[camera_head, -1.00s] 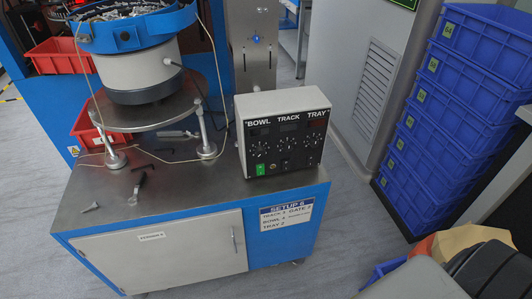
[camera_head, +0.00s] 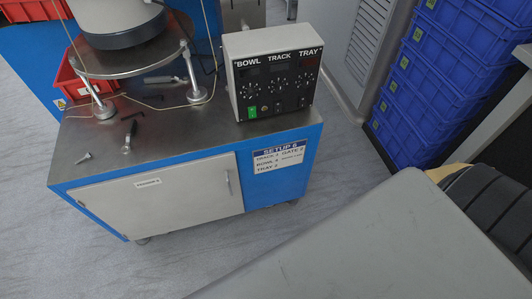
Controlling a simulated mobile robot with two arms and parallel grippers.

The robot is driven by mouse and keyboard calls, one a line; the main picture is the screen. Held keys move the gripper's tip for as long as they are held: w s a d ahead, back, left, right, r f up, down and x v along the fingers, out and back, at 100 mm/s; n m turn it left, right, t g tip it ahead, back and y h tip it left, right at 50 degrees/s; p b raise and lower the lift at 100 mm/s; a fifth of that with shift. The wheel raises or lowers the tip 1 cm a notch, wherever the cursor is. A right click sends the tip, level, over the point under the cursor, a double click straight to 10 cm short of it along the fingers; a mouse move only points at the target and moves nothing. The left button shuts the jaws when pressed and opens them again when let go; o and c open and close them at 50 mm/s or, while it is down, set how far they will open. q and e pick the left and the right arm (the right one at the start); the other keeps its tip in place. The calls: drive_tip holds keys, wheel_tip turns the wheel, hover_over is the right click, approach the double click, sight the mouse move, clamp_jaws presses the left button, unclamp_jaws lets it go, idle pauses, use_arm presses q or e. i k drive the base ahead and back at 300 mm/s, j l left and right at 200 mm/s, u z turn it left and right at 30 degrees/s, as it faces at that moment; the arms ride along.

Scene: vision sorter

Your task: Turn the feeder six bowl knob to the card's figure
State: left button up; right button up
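The control box (camera_head: 272,76) stands on the right end of the steel bench top, its black face labelled BOWL, TRACK and TRAY. The bowl knob (camera_head: 250,89) is the left of three dials, ringed by white marks; its pointer is too small to read. The setup card (camera_head: 280,157) is on the blue bench front below the box. Neither of my grippers is in view.
The feeder's round plate (camera_head: 135,60) stands on posts at the bench's left. Loose tools, including a black-handled one (camera_head: 129,135), lie in front. A red bin (camera_head: 75,83) is behind. Blue crates (camera_head: 440,90) stack at right. A large grey surface (camera_head: 370,245) covers the lower right.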

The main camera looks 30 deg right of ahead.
sight(251, 92)
drive_tip(key=k+z, duration=0.2)
drive_tip(key=z, duration=0.3)
drive_tip(key=k+z, duration=0.25)
drive_tip(key=z, duration=0.2)
